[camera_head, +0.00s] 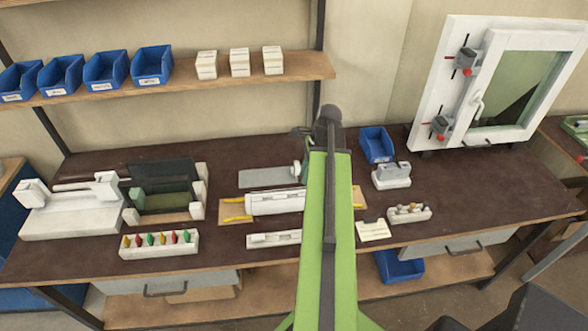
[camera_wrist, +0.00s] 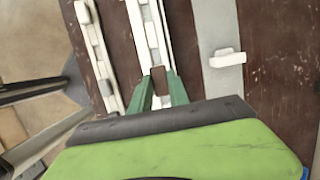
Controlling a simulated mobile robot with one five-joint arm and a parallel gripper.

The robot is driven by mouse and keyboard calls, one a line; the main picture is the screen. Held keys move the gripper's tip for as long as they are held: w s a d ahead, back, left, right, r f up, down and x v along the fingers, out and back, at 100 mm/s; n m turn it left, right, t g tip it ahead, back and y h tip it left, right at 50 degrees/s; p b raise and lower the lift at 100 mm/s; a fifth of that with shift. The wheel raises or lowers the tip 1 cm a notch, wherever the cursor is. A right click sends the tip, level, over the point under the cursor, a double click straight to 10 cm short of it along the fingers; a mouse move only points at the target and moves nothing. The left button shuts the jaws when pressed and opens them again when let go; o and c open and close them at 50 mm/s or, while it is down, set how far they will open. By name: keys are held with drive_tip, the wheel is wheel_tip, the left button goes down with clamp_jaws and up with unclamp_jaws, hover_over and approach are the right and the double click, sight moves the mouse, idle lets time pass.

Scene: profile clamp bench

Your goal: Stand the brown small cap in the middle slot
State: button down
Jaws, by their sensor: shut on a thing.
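In the wrist view, my gripper (camera_wrist: 161,88) has two green fingers closed on a small brown piece (camera_wrist: 160,80), which appears to be the brown small cap. The cap is at the near end of a long white profile fixture (camera_wrist: 150,35); I cannot tell whether it touches it. In the head view the same fixture (camera_head: 272,202) lies mid-bench, partly behind my green arm, which hides my gripper and the cap. A white slotted rail (camera_head: 273,239) lies in front of it and also shows in the wrist view (camera_wrist: 95,50). I cannot tell which slot is the middle one.
A grey plate (camera_head: 268,178) lies behind the fixture. A rack of coloured pieces (camera_head: 158,244) stands left, a small white holder (camera_head: 408,214) right. A white clamp machine (camera_head: 75,208) and a window frame (camera_head: 450,85) flank the bench. Bare bench shows front right.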

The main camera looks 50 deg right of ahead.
drive_tip(key=w+a+r, duration=0.1)
drive_tip(key=w+a, duration=0.1)
drive_tip(key=a, duration=0.2)
drive_tip(key=f+b, duration=0.6)
drive_tip(key=shift+w+d, duration=0.1)
drive_tip(key=shift+d, duration=0.15)
drive_tip(key=shift+f, duration=0.1)
idle(1.1)
drive_tip(key=shift+f+b, duration=0.65)
drive_tip(key=shift+b, duration=0.05)
drive_tip(key=shift+r, duration=0.1)
drive_tip(key=c, duration=1.2)
unclamp_jaws()
drive_tip(key=shift+o, duration=0.2)
drive_tip(key=shift+w, duration=0.1)
